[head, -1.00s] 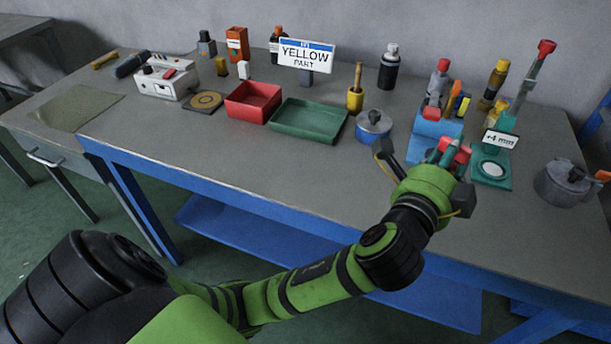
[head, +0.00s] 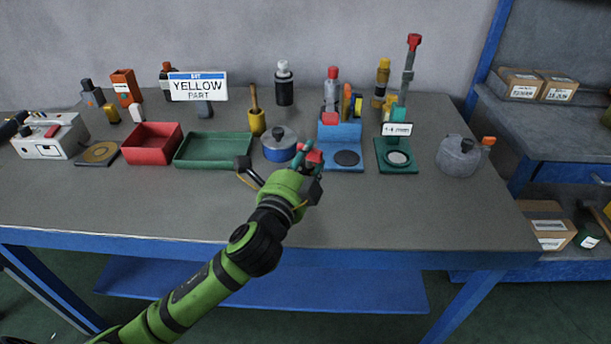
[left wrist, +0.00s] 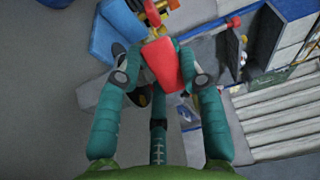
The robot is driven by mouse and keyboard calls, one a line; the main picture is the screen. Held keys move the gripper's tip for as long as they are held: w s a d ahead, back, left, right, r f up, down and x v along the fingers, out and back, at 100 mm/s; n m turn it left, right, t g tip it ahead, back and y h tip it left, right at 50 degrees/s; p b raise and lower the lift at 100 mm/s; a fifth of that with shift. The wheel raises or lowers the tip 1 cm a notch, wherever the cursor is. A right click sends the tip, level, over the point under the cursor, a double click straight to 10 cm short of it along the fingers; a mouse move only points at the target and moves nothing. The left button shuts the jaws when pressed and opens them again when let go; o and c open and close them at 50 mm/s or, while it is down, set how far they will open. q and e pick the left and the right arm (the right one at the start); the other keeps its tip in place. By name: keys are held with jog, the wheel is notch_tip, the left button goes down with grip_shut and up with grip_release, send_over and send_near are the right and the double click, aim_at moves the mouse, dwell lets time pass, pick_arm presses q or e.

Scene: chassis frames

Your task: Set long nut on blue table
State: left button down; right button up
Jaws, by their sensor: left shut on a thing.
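My left gripper (head: 308,168) is at the front of the workbench's back row, between the blue pot and the blue stand. It is shut on a red elongated piece (left wrist: 162,62), which I take for the long nut. In the left wrist view the piece sits between the two green fingertips (left wrist: 160,80). In the head view only a bit of red (head: 314,157) shows past the fingers. The piece appears held above the bench. The blue table, a grey-topped workbench with a blue frame (head: 400,257), lies below. My right gripper is not in view.
The blue stand (head: 340,130), with a dark round pad, is just right of the gripper. The blue pot (head: 279,150) is just left. A green tray (head: 213,150), red tray (head: 152,143) and green gauge stand (head: 396,165) are nearby. The front benchtop is clear.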

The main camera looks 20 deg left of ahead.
aim_at(306, 176)
pick_arm(q)
jog(key=shift+f+b, duration=0.3)
jog(key=shift+f, duration=1.65)
jog(key=shift+f, duration=0.1)
jog(key=c, duration=0.8)
grip_release()
jog(key=shift+f, duration=0.15)
jog(key=shift+s, duration=0.2)
jog(key=s, duration=0.5)
jog(key=s+b, duration=0.1)
jog(key=s, duration=0.3)
jog(key=shift+s+a, duration=0.2)
jog(key=shift+s, duration=0.2)
jog(key=shift+s+r, duration=0.2)
jog(key=shift+s, duration=0.75)
